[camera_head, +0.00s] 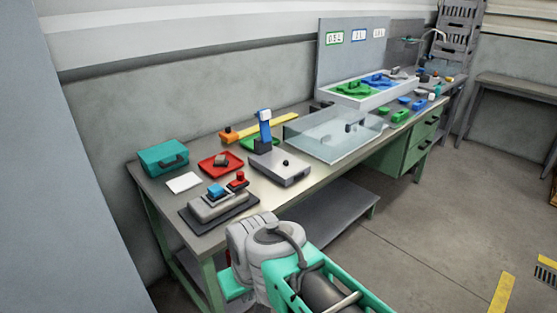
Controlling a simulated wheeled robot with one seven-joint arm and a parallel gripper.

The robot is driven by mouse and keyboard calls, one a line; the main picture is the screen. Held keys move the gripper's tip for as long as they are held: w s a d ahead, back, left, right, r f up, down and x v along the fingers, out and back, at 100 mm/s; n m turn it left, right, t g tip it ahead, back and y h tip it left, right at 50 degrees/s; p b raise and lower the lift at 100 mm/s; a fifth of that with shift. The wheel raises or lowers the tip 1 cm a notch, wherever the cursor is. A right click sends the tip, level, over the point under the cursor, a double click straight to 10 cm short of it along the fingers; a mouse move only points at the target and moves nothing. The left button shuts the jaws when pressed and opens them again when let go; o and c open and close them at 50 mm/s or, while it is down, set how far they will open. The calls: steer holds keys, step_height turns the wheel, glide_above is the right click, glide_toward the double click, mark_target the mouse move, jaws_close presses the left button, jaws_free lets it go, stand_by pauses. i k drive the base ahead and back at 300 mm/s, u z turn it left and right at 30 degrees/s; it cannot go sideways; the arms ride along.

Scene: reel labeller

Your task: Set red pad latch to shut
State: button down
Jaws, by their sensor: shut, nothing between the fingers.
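A red flat pad (206,168) lies on the workbench, left of centre, with a small dark grey part (221,160) on top of it. That part may be the latch; its position, open or shut, is too small to tell. My arm rises at the bottom middle of the view, in front of the bench's near edge. My gripper does not show in this view.
In front of the pad stands a grey device (218,205) with blue and red blocks on a dark mat. A clear bin (330,140) is farther right.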

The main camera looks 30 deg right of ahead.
mark_target(240, 176)
steer(key=i, duration=0.95)
steer(key=u, duration=0.4)
